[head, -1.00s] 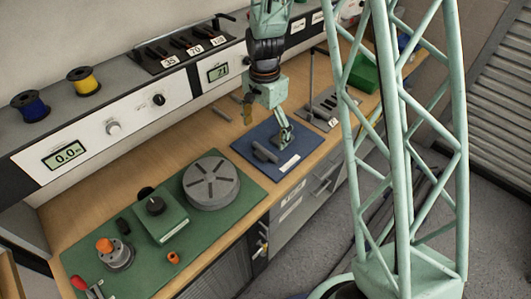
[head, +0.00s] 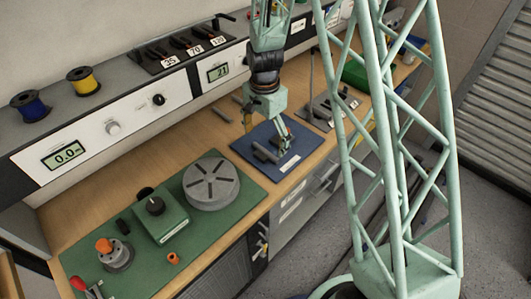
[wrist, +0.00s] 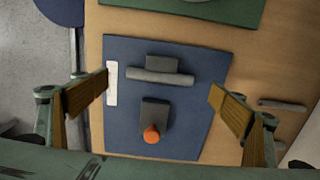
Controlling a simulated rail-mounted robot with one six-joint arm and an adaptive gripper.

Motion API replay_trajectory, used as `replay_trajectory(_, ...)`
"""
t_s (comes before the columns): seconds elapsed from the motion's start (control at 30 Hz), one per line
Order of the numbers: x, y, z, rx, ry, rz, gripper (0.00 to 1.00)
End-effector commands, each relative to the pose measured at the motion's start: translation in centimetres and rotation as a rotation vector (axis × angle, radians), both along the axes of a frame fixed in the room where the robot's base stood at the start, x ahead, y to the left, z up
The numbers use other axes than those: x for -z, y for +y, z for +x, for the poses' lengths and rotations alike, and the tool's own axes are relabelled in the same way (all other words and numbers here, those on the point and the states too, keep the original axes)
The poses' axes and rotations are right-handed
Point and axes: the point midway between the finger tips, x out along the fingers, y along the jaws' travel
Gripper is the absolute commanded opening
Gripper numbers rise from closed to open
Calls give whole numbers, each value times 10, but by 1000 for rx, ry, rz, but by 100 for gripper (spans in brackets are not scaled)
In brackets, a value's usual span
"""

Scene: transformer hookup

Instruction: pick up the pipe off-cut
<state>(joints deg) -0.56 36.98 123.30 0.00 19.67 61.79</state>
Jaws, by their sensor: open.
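A grey cylinder, likely the pipe off-cut (wrist: 160,77), lies crosswise against a dark grey block (wrist: 162,62) on the blue mat (wrist: 207,58). The cylinder (head: 266,154) also shows on the mat in the head view. My gripper (wrist: 160,86) is open and empty above the mat. In the wrist view its two fingers stand wide apart, one on each side of the cylinder, beyond both its ends. In the head view my gripper (head: 267,138) hangs over the mat, apart from the cylinder as far as I can tell.
A second grey block with an orange tip (wrist: 151,133) stands on the same mat. A small grey rod (wrist: 282,104) lies on bare wood. The green mat (head: 130,228) carries a round slotted grey disc (head: 211,183) and several tools. A grey lever stand (head: 325,110) is beyond the blue mat.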

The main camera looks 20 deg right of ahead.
Motion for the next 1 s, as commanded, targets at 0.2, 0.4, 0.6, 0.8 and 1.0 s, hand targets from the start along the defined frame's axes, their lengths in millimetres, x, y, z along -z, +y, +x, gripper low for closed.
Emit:
replay_trajectory(0.2, 19, 1, -1, 0, 3, -1, 90)
replay_trajectory(0.4, 37, 2, -1, 0, 3, -1, 90)
replay_trajectory(0.6, 46, 2, -1, 0, 1, 0, 90)
replay_trajectory(0.8, 47, 2, -1, 0, 1, 0, 90)
replay_trajectory(1.0, 47, 2, -1, 0, 1, 0, 90)
